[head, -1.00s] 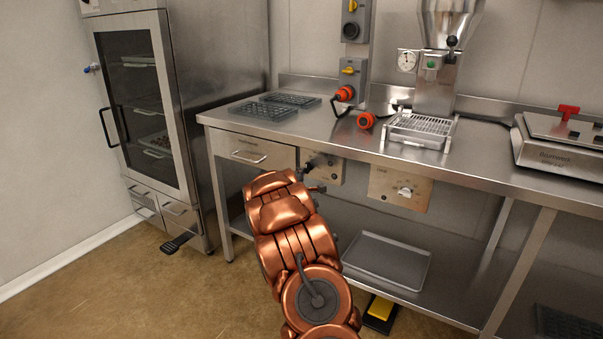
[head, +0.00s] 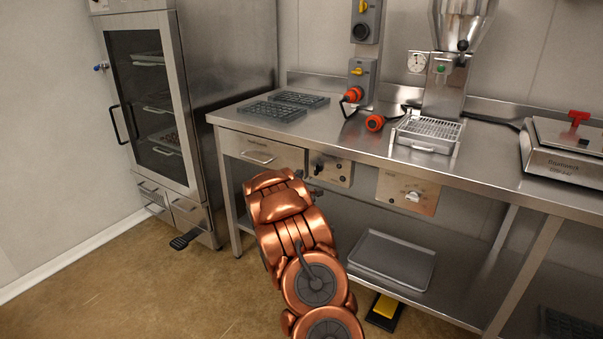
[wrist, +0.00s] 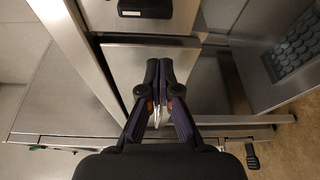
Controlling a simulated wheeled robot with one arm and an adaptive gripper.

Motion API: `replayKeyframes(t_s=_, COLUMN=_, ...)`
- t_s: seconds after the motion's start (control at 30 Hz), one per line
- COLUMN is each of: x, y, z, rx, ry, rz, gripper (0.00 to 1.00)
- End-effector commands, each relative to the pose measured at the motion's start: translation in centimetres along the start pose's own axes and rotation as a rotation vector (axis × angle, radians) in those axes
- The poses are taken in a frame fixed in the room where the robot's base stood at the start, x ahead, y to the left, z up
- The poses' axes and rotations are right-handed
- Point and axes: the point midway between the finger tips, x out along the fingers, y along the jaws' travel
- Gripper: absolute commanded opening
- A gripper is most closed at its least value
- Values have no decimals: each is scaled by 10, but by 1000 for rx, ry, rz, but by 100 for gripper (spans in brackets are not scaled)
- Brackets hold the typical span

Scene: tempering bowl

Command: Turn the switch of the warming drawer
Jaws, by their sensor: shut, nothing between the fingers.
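The warming drawer appears to be the steel drawer front (head: 263,148) with a bar handle, under the left end of the worktop. Right beside it is a small panel (head: 341,175) with a black knob (head: 317,166), which looks like its switch. My copper arm reaches up in front of it. My gripper (head: 316,190) is mostly hidden by the arm in the head view, just below and in front of this panel. In the wrist view my gripper (wrist: 160,78) is shut and empty, its fingertips together. The knob cannot be made out there.
A second panel (head: 408,194) with a pale knob sits farther right under the worktop (head: 340,136). Wall switch boxes (head: 362,75), orange plugs and a hopper machine (head: 443,85) stand above. A tall glass-door cabinet (head: 190,120) is at left. A tray (head: 390,262) lies on the lower shelf.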

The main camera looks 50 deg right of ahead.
Motion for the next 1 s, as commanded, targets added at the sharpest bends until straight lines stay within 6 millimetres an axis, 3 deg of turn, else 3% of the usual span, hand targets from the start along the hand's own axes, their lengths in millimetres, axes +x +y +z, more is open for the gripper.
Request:
replayKeyframes(t_s=0.6, x=-70, y=0, z=-3, rx=0, ry=5, rz=1, gripper=0)
replayKeyframes(t_s=1.0, x=-82, y=-1, z=-2, rx=0, ry=3, rz=2, gripper=0)
